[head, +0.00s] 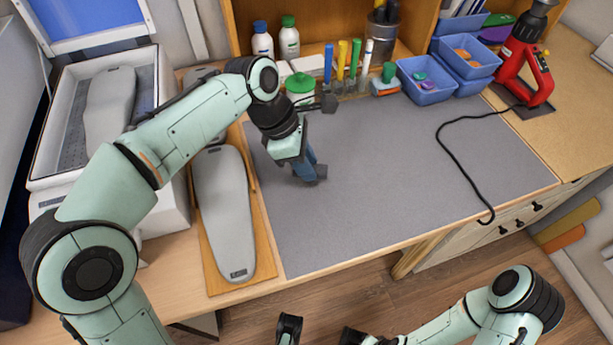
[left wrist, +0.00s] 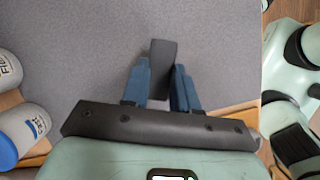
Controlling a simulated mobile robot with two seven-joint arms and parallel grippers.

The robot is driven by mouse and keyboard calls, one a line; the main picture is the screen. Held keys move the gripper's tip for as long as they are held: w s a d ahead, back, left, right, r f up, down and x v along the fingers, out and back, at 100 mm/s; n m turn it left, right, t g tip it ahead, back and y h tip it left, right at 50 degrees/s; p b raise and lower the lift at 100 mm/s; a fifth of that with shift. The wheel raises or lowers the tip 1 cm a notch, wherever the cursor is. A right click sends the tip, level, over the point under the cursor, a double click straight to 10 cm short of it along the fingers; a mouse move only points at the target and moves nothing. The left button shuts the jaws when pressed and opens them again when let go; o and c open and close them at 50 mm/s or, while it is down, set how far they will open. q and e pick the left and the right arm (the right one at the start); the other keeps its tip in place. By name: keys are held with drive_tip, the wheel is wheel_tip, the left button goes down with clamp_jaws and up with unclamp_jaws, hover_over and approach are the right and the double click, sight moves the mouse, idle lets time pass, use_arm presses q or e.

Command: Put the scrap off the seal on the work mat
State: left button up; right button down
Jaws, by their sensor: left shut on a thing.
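A small dark grey scrap (left wrist: 163,62) is between the blue fingers of my left gripper (left wrist: 160,85) in the left wrist view. In the head view the left gripper (head: 308,168) is shut on the scrap (head: 320,173), low over the left part of the grey work mat (head: 400,170). I cannot tell whether the scrap touches the mat. The white forming press (head: 45,150) stands open at the left; its seal is too small to make out.
A wooden board with a grey insole form (head: 225,200) lies left of the mat. Bottles (head: 289,38), markers (head: 341,60) and blue bins (head: 425,80) line the back. A red tool (head: 525,65) stands at the right, its black cable crossing the mat. The mat's middle is clear.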

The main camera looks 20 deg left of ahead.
sight(306, 185)
use_arm(q)
drive_tip(key=shift+f+b, duration=0.7)
drive_tip(key=shift+f, duration=1.5)
drive_tip(key=shift+f, duration=0.2)
drive_tip(key=o, duration=1)
drive_tip(key=shift+r, duration=0.15)
drive_tip(key=p+v, duration=0.4)
drive_tip(key=v, duration=0.8)
